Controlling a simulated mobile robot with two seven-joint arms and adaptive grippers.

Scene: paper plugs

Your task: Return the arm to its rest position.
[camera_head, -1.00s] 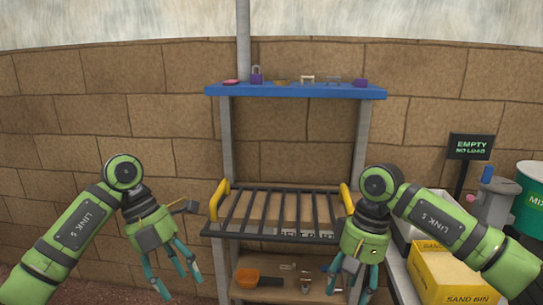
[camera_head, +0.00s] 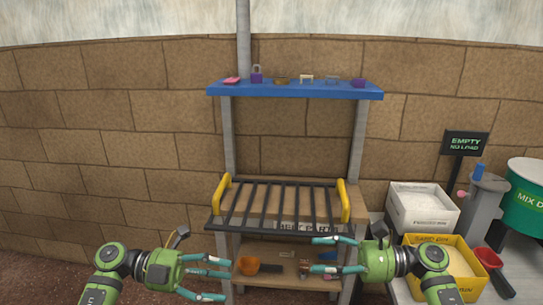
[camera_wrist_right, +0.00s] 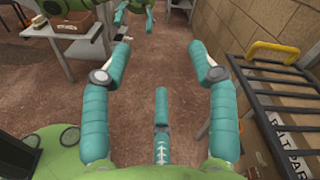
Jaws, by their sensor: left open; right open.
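My left gripper (camera_head: 207,279) is in the lower left of the head view, open and empty, its teal fingers pointing right. My right gripper (camera_head: 324,255) is at the lower right of centre, open and empty, its fingers pointing left. The two face each other in front of the lower part of the bench. In the right wrist view the fingers of the right gripper (camera_wrist_right: 162,90) are spread, with only brown floor between them. My left gripper shows partly at the top of that view.
A black rack (camera_head: 280,207) with yellow handles sits on the bench. A blue shelf (camera_head: 295,90) above holds several small items. A lower shelf holds an orange bowl (camera_head: 248,265). At right stand a yellow sand bin (camera_head: 440,243), a white bin (camera_head: 422,207) and a green drum (camera_head: 525,200).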

